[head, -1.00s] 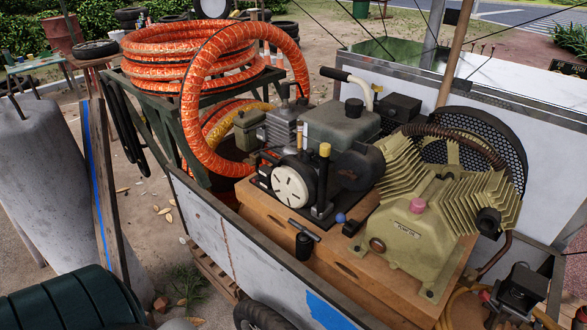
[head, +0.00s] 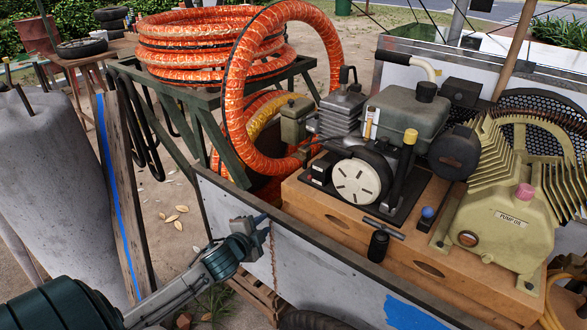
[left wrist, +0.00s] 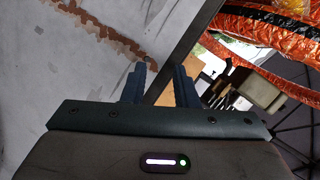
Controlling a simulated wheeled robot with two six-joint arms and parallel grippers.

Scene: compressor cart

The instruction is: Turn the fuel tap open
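The small engine carries a grey-green fuel tank (head: 405,112) with a black cap, above a white round recoil cover (head: 358,182). I cannot make out the fuel tap for certain; it is too small or hidden in these views. My left gripper (head: 262,220) is at the cart's near side wall, left of the engine and apart from it. In the left wrist view its two blue-grey fingers (left wrist: 160,84) stand apart with nothing held between them. My right gripper is not in view.
The cart wall (head: 300,262) stands between my left arm and the engine's wooden base (head: 420,262). A large orange hose loop (head: 237,100) hangs left of the engine.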

